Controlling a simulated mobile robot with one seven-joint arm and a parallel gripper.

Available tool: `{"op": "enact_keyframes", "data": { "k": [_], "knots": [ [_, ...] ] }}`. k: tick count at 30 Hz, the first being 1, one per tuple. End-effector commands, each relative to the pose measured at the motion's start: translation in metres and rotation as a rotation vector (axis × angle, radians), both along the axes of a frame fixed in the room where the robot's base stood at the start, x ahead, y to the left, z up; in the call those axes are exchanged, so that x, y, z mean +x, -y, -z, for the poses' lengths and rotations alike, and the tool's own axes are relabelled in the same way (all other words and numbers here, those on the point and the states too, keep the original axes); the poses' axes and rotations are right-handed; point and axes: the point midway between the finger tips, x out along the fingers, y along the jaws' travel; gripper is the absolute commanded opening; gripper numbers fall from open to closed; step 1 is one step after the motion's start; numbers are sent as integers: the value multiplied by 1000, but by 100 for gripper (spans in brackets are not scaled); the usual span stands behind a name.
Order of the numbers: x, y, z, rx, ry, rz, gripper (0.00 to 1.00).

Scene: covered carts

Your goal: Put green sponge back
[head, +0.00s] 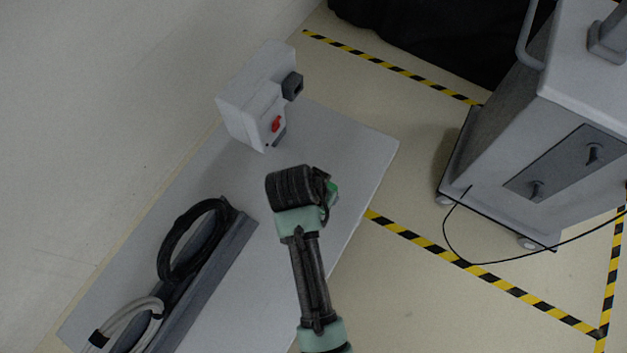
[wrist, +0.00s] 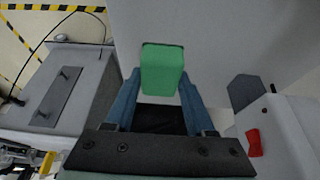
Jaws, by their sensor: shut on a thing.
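The green sponge (wrist: 162,68) is a small block between the two blue fingers of my gripper (wrist: 161,84) in the wrist view. My gripper is shut on it, and its far end sticks out past the fingertips. In the head view my gripper (head: 329,198) is over the right part of the grey table, with only a sliver of the green sponge (head: 333,190) showing at its right side. My wrist hides the rest. I cannot tell the exact gap between sponge and table.
A white box with a red switch (head: 258,95) stands at the table's back. A dark grey holder (head: 210,285) with coiled cables is at the left. The grey table (head: 345,150) is bare near its right corner. A grey cart (head: 500,140) with a trailing cable stands right, beside striped floor tape.

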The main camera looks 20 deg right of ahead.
Motion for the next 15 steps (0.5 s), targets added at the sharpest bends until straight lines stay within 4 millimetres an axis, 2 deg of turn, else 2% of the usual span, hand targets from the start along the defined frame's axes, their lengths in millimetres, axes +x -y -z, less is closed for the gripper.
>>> {"op": "enact_keyframes", "data": {
  "k": [3,11,15],
  "knots": [
    [-2,0,24,1,-7,0,0],
    [-1,-1,52,2,-3,-1,0],
    [-1,-1,73,3,-3,-1,0]
  ]
}}
